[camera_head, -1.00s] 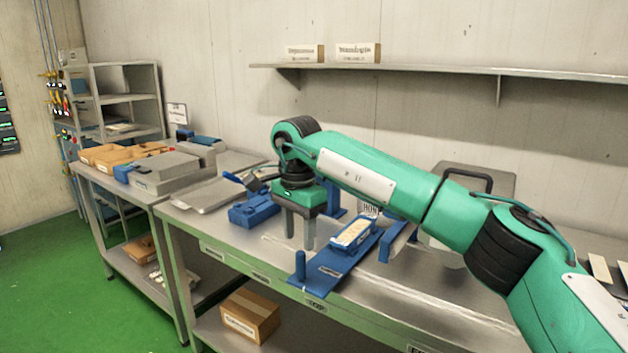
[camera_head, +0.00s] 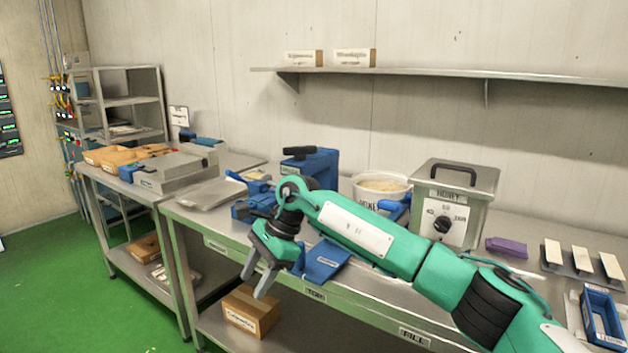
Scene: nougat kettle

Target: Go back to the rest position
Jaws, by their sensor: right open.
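My right gripper (camera_head: 258,277) is open and empty. It hangs in front of the table's front edge, with its fingers pointing down, above the lower shelf. My right arm comes in from the lower right and crosses in front of the steel table (camera_head: 390,303). A blue board (camera_head: 324,262) lies on the table just right of the gripper, partly hidden by the arm. My left gripper is not in view.
A steel kettle box (camera_head: 451,205) with a dial, a white tub (camera_head: 381,187) and a blue stand (camera_head: 318,168) stand behind the arm. A purple block (camera_head: 507,247) and a blue tray (camera_head: 603,318) are at right. A cardboard box (camera_head: 250,312) is on the lower shelf.

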